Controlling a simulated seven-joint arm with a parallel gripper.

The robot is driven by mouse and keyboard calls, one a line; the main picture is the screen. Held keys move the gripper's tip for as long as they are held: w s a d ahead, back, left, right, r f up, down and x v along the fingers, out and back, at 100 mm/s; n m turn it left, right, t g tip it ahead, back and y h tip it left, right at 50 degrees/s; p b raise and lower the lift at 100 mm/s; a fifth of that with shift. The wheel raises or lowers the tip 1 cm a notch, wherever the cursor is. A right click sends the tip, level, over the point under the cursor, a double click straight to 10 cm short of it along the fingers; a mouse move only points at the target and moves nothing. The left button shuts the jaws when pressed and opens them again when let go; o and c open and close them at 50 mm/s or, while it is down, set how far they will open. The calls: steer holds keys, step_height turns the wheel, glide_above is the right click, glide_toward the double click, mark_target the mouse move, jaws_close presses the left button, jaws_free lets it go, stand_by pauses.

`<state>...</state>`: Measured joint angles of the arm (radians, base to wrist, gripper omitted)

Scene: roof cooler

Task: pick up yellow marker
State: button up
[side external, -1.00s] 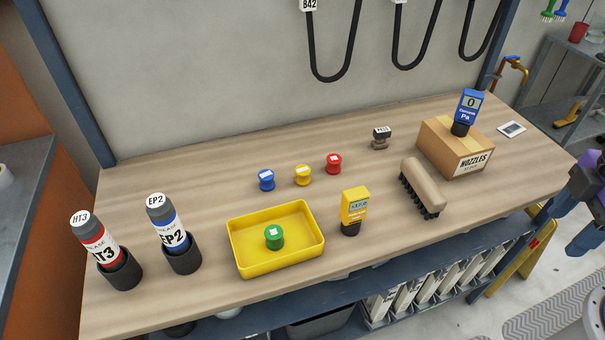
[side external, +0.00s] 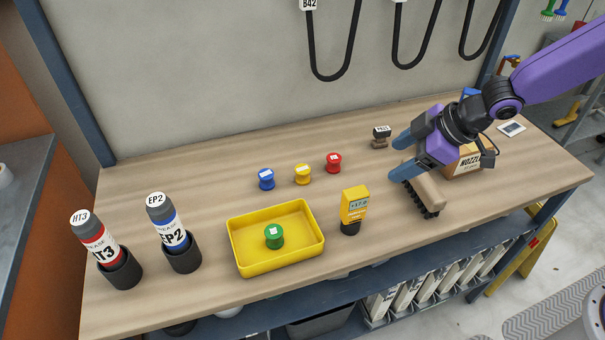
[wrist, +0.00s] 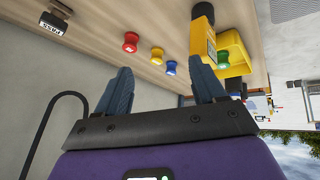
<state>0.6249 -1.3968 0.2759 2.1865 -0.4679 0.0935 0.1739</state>
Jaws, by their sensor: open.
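The yellow marker (side external: 303,174) is a small spool-shaped piece with a white label on top. It stands on the wooden bench between a blue marker (side external: 266,179) and a red marker (side external: 333,163). In the wrist view the yellow marker (wrist: 157,55) shows beyond the fingertips, between the red and blue ones. My gripper (side external: 397,154) is open and empty above the bench, to the right of the red marker and apart from all three. Its two blue fingers (wrist: 160,77) point toward the row of markers.
A yellow tray (side external: 247,266) holds a green marker (side external: 275,236). A yellow meter (side external: 354,207) stands right of the tray. A stamp (side external: 381,137), a brush (side external: 431,194) and a box (side external: 468,160) are near my gripper. Two grease tubes (side external: 168,228) (side external: 95,240) stand at left.

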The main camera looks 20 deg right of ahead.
mark_target(304, 169)
steer(key=w+a+f+y, duration=0.2)
steer(key=w, duration=0.2)
steer(key=w+a+f+n+y, duration=0.1)
steer(key=w+a+f+y, duration=0.1)
steer(key=w+f, duration=0.1)
steer(key=w+a+f+y, duration=0.1)
steer(key=w+a+f, duration=0.1)
steer(key=w, duration=0.3)
steer(key=shift+w+a+f+y, duration=0.15)
steer(key=shift+f+y, duration=0.05)
steer(key=shift+f, duration=0.15)
steer(key=shift+w+a+f+y, duration=0.15)
steer(key=shift+f+y, duration=0.05)
steer(key=shift+f, duration=0.15)
steer(key=shift+w+a+f+n+g+y, duration=0.15)
steer(key=shift+w+f+n+g+y, duration=0.15)
steer(key=shift+f+y, duration=0.3)
steer(key=shift+x, duration=3.7)
steer(key=shift+s, duration=0.1)
steer(key=shift+c, duration=0.3)
steer(key=c, duration=1.1)
